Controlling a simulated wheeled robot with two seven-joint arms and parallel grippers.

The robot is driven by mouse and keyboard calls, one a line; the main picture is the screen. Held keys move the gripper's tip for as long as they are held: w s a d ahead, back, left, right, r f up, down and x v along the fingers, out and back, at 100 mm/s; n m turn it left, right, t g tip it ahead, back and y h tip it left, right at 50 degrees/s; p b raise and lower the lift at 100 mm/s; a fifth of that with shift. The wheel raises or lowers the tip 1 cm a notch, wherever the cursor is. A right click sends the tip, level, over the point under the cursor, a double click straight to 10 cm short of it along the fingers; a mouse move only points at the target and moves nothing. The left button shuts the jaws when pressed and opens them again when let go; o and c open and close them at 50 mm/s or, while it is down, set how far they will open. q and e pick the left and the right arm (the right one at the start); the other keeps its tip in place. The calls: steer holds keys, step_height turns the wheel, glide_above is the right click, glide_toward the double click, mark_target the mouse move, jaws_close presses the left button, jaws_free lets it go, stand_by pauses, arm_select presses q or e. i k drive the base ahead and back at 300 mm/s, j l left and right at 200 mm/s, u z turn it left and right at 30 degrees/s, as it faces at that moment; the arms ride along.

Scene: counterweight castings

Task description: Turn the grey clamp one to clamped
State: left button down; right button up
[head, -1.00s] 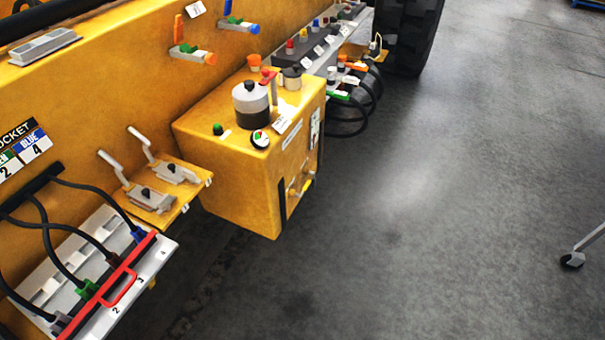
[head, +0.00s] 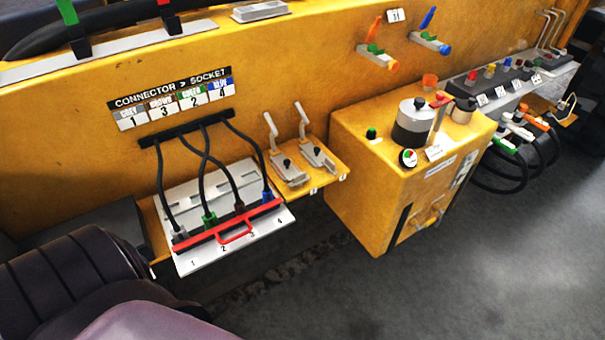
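Two grey toggle clamps sit side by side on a small yellow shelf (head: 326,183) on the machine's side, in the middle of the head view. The left clamp (head: 290,171) and the right clamp (head: 317,156) each have a light grey lever standing up and leaning back toward the yellow wall. Each has a dark knob at the front. Small white labels on the shelf's front edge are too small to read, so I cannot tell which clamp is number one.
Left of the clamps, a white socket panel (head: 187,262) has several plugged cables under a red bar (head: 226,227). Right of them, a yellow box (head: 358,190) juts out. The grey floor (head: 420,290) is clear at lower right.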

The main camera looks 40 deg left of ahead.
mark_target(297, 180)
steer(key=i+l, duration=0.15)
steer(key=i+l+u, duration=0.75)
steer(key=i+l, duration=0.15)
